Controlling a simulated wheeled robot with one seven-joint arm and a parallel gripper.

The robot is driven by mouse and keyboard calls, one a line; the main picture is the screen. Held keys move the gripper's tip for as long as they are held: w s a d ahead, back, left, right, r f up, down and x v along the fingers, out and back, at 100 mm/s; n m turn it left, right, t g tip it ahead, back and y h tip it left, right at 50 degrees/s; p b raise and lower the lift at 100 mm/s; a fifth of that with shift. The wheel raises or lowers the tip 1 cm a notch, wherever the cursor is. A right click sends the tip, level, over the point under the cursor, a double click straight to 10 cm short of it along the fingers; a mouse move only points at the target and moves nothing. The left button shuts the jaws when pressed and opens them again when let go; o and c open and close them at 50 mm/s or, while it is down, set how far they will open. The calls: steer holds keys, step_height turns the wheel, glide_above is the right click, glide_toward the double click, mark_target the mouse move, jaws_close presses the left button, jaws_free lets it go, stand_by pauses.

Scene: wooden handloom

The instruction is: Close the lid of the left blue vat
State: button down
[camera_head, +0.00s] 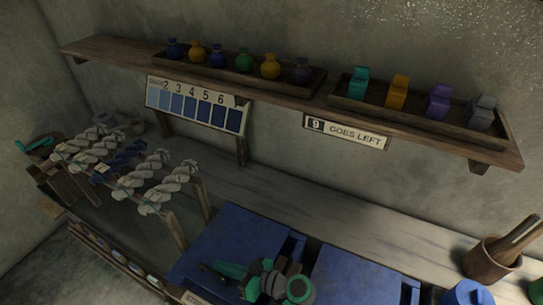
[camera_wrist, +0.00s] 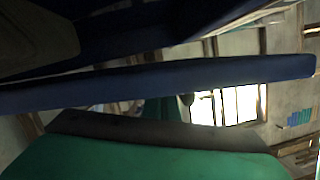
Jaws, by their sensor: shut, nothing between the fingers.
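The left blue vat's lid (camera_head: 228,238) is a broad blue panel at the bottom centre of the head view. My teal and grey arm crosses its lower right part, and my gripper (camera_head: 212,268) is low over the panel, shut and empty. Whether it touches the panel is not clear. In the wrist view a long dark blue slab (camera_wrist: 170,80) runs edge-on across the picture, close to the camera, with space on both sides; it looks like a lid. The lid's exact tilt and the vat's opening are hidden.
A second blue vat (camera_head: 352,274) stands to the right, beyond a dark gap. Behind are a pale ledge (camera_head: 330,215) and a wall shelf (camera_head: 290,95) with coloured bottles. Yarn skeins (camera_head: 125,175) hang on a rack at left.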

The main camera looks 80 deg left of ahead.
steer(key=shift+r, duration=0.1)
steer(key=shift+r, duration=0.3)
steer(key=r, duration=0.1)
steer(key=w+r, duration=0.1)
steer(key=r, duration=0.1)
steer(key=shift+w+d+r, duration=0.1)
steer(key=shift+r, duration=0.15)
steer(key=v, duration=0.8)
steer(key=shift+d, duration=0.15)
steer(key=shift+d+r, duration=0.1)
steer(key=shift+d, duration=0.2)
